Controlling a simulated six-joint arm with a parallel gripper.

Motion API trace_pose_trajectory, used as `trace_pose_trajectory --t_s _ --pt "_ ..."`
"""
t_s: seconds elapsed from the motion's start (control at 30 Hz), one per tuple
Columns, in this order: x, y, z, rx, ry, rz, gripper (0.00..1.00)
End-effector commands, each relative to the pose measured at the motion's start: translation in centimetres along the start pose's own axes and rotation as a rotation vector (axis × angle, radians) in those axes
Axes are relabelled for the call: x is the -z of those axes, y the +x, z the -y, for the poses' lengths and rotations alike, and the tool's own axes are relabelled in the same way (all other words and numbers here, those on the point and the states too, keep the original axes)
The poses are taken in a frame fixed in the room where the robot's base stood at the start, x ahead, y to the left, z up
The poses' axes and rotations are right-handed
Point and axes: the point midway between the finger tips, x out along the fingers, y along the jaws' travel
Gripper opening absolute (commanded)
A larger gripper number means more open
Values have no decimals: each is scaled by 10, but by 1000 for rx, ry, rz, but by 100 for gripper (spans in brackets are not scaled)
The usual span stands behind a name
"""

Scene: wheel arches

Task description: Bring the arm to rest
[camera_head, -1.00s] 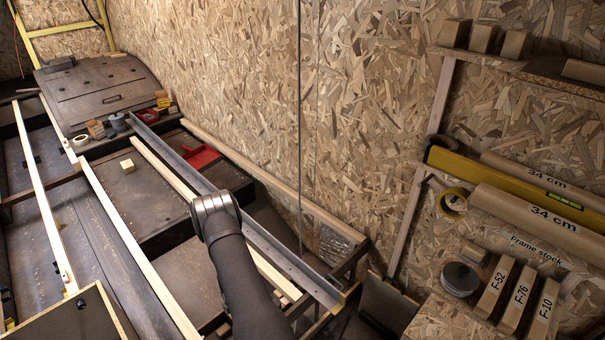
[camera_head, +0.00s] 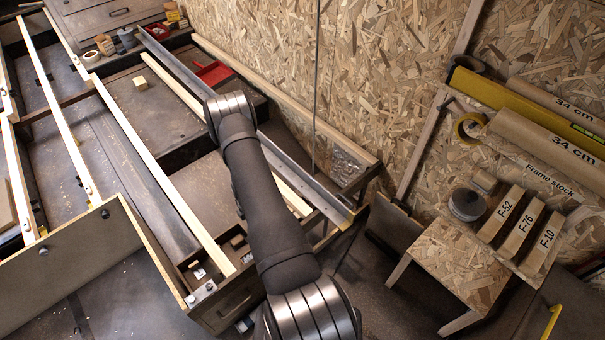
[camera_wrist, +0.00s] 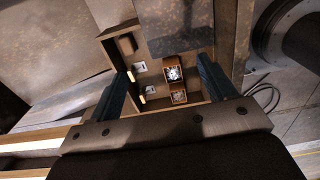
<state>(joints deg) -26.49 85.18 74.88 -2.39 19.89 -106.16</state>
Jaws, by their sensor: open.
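My gripper (camera_wrist: 165,78) shows in the wrist view as two dark blue fingers, spread apart with nothing held between them. Past the fingers is a shallow brown tray (camera_wrist: 190,48) with small boxes and shiny metal parts. The fingers overlap the tray in the picture; I see no grip on it. In the head view my dark arm rises from the bottom middle over the workbench, and its gripper end cannot be made out.
Long pale wood strips (camera_head: 160,175) and a metal rail (camera_head: 285,165) lie along the bench. A small wood block (camera_head: 140,83) and a red tray (camera_head: 214,73) lie farther back. A chipboard stool (camera_head: 455,262) stands at right, near blocks marked F-52, F-76 and F-10.

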Motion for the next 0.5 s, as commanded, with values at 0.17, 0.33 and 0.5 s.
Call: trace_pose_trajectory --t_s 0.17,0.33,0.5 --pt "-39 -41 12 7 2 80 100" --pt "-83 -88 30 6 4 182 100" --pt "-112 -122 44 -3 2 258 100"
